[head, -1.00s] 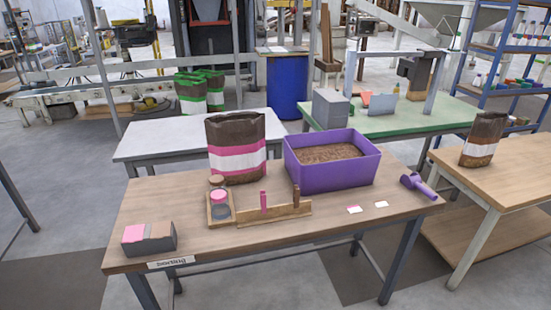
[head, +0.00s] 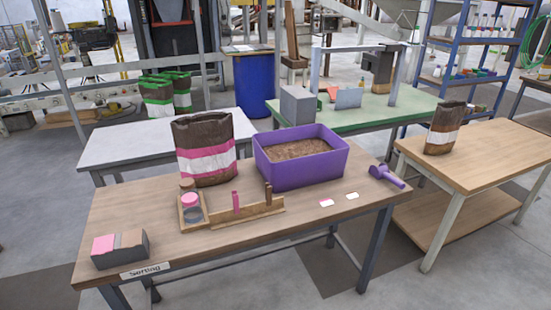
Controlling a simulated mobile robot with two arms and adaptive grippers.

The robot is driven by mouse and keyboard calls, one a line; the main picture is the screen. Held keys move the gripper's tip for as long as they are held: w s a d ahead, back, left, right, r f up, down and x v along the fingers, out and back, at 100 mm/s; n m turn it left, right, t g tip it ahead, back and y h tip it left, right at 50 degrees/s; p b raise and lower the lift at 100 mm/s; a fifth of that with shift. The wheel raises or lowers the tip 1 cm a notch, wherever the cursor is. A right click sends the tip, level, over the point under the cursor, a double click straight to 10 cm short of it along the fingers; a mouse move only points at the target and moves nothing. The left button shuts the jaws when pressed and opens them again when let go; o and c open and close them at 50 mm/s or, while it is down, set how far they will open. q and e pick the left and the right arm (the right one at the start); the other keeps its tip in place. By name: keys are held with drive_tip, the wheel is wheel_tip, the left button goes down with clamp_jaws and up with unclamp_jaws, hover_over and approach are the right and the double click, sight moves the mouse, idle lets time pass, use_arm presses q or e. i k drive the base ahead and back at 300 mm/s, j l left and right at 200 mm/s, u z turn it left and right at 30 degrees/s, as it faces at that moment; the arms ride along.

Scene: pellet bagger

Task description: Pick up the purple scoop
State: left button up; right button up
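The purple scoop (head: 386,176) lies on the wooden table (head: 130,225), close to its right end. Its wider bowl end is at the left and its handle points to the lower right. It is to the right of the purple bin (head: 300,172), apart from it, and the bin holds brown pellets. Neither of my grippers shows in the head view.
A brown bag with pink and white bands (head: 206,150), a wooden holder (head: 235,208) and a grey box with cards (head: 119,248) stand on the table. Another wooden table (head: 490,150) stands at the right.

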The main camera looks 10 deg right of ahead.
sight(389, 177)
drive_tip(key=i+l, duration=0.15)
drive_tip(key=l, duration=0.25)
drive_tip(key=i+l+u, duration=0.1)
drive_tip(key=l, duration=0.3)
drive_tip(key=i+l, duration=0.2)
drive_tip(key=l, duration=0.25)
